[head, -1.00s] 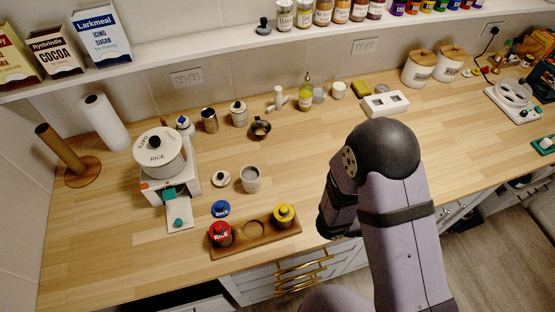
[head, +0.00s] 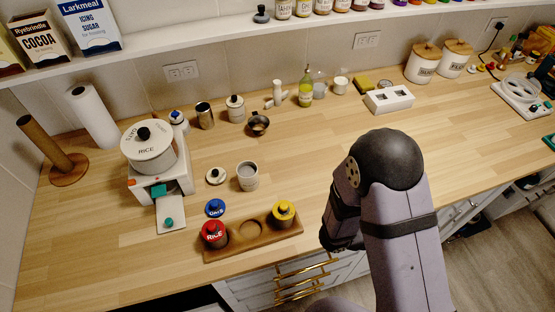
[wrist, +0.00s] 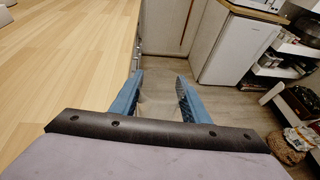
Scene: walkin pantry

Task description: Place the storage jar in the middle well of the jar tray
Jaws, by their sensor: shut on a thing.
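The brown wooden jar tray (head: 277,234) lies near the counter's front edge. A red jar (head: 214,234) marked RICE sits in its left well and a yellow-topped jar (head: 284,213) in its right well. The middle well (head: 250,230) is empty. A blue knobbed piece (head: 215,208) with lettering stands behind the tray; I cannot tell whether it is a jar or a lid. In the wrist view my gripper (wrist: 159,98) has its blue fingers apart, shut on a faint see-through thing (wrist: 157,108). I cannot tell whether this is the storage jar. The head view hides the fingertips behind my arm.
Behind the tray stand a grey cup (head: 247,177) and a pale lid (head: 216,175). The counter right of the grey cup is clear. Brass drawer handles (head: 303,274) jut out below the front edge.

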